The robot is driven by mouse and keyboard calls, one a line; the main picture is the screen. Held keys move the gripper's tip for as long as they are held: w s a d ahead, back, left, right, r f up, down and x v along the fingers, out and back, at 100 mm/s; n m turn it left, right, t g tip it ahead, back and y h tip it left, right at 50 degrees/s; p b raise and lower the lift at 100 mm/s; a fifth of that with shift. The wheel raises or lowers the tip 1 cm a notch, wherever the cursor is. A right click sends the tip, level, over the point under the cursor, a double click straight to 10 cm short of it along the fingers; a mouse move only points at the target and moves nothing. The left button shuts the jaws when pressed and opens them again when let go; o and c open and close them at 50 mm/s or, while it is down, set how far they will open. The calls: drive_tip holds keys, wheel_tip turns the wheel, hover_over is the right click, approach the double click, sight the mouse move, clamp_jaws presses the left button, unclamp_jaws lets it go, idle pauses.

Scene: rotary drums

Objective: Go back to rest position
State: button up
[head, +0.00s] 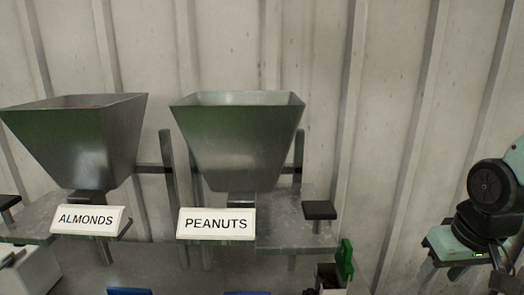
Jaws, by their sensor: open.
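My gripper (463,279) is at the right edge of the head view, below my teal and black wrist. It points down and looks open and empty, with its fingers apart. The right side of my arm is cut off by the picture edge. No object is seen between the fingers, and the gripper is well to the right of the hoppers, in front of the bare wall.
Two grey metal hoppers, almonds (88,140) and peanuts (238,145), stand at left and centre with white label signs. A black square knob (319,210) and a green part (345,258) are right of the peanuts. Blue edges show at the bottom. A ribbed wall stands behind.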

drive_tip(key=s+a+f+n+g+b, duration=0.1)
drive_tip(key=s+a+n+b, duration=0.1)
drive_tip(key=s+a+n, duration=0.2)
drive_tip(key=s+a+f+n+g+b, duration=0.1)
drive_tip(key=s+a+f+n+b, duration=0.1)
drive_tip(key=s+a, duration=0.7)
drive_tip(key=a+n+b, duration=0.1)
drive_tip(key=a, duration=0.4)
drive_tip(key=shift+s+n+g+y, duration=0.3)
drive_tip(key=shift+s+n, duration=0.05)
drive_tip(key=shift+n, duration=0.05)
idle(0.4)
